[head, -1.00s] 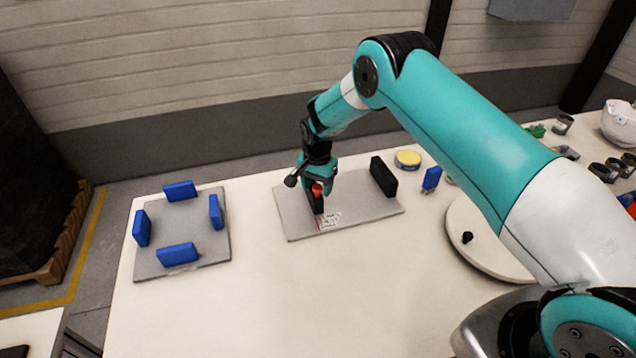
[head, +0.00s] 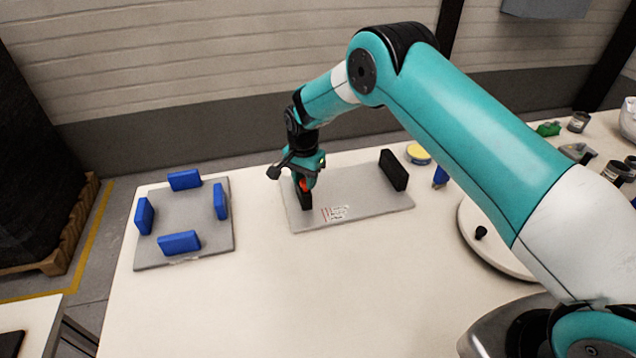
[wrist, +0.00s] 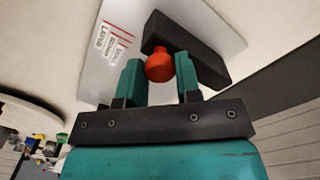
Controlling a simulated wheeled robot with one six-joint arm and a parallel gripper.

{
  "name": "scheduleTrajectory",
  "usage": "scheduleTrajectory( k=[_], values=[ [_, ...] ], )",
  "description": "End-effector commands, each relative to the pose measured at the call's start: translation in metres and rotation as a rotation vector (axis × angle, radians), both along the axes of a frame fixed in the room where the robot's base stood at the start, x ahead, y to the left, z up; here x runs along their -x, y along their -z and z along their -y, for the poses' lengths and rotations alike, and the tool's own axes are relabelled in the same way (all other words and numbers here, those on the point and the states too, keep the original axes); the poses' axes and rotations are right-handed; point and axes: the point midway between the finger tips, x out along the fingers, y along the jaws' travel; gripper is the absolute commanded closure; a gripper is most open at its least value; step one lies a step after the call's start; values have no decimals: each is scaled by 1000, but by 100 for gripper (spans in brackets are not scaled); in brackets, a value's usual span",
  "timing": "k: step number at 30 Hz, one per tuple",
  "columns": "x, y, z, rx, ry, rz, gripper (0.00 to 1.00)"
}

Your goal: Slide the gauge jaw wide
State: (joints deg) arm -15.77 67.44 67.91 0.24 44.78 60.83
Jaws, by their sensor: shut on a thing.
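The gauge is a flat grey plate (head: 350,200) with two upright black jaws. The fixed-looking jaw (head: 393,170) stands near the plate's right end. The other jaw (head: 306,199), with a red knob (head: 303,185), stands near the left end, leaving a wide gap between them. My gripper (head: 306,178) is over this left jaw, shut on the red knob. The wrist view shows the knob (wrist: 160,66) between the two teal fingers and the black jaw (wrist: 197,50) behind it. A label with red lines (wrist: 116,40) lies bare on the plate.
A grey plate (head: 187,222) with several blue blocks is at left. A yellow-topped tin (head: 418,154) and a blue piece (head: 440,176) stand right of the gauge. A round white disc (head: 490,245) with a black knob lies further right. The front table is clear.

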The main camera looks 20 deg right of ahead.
Motion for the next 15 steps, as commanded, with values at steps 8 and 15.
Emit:
scheduleTrajectory(
  k=[8,15],
  values=[
    [0,-2,-7,-8,-12,5,57],
    [0,-1,-2,-6,-5,3,44]
  ],
)
